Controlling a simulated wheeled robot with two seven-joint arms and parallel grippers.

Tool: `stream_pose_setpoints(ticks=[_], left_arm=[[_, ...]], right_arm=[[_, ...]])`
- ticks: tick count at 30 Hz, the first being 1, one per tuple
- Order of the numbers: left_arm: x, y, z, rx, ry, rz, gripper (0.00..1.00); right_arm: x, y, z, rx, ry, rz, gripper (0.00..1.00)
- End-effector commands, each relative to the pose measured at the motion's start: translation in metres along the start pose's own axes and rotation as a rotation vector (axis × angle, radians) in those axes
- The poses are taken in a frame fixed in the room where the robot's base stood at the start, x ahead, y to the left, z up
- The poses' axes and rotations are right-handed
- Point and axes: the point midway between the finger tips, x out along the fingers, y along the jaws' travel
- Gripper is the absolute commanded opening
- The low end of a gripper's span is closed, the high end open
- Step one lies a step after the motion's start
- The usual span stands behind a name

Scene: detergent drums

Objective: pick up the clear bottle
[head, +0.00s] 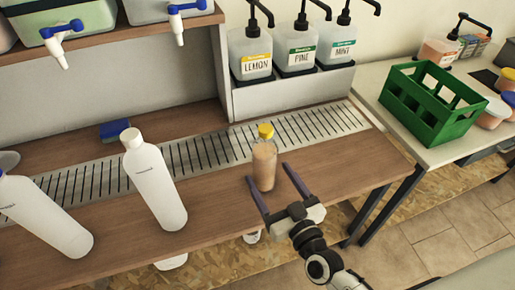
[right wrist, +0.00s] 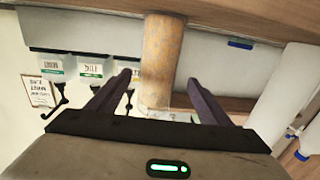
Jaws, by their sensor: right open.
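The clear bottle (head: 264,165) has a yellow cap and amber-brown contents, and stands upright on the wooden counter in front of the slotted drain. My right gripper (head: 274,188) is open, with its two dark fingers reaching around the lower part of the bottle, one on each side. In the right wrist view the bottle (right wrist: 160,60) appears between the two fingers (right wrist: 157,98), with a gap on both sides. Its cap is out of that view. My left gripper is not in view.
Two white bottles (head: 153,180) (head: 45,215) stand on the counter to the left. A blue sponge (head: 115,129) lies behind. Pump dispensers (head: 250,52) stand in a rack at the back. A green crate (head: 430,103) is on the right table. The counter right of the bottle is clear.

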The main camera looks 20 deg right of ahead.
Motion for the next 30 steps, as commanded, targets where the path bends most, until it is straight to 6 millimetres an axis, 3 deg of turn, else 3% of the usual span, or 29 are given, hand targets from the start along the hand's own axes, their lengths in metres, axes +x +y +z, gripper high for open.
stream_pose_setpoints(ticks=[4, 9, 21, 30], left_arm=[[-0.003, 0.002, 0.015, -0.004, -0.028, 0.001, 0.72], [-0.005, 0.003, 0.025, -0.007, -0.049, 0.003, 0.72], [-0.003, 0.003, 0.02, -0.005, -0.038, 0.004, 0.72], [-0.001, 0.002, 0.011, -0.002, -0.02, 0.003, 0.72]], right_arm=[[0.026, 0.001, -0.002, -0.001, 0.006, 0.003, 0.73], [0.042, 0.001, -0.001, 0.0, 0.003, 0.002, 0.73], [0.09, 0.006, 0.001, -0.001, 0.003, 0.001, 0.73], [0.095, 0.005, 0.001, 0.0, 0.001, 0.001, 0.73]])
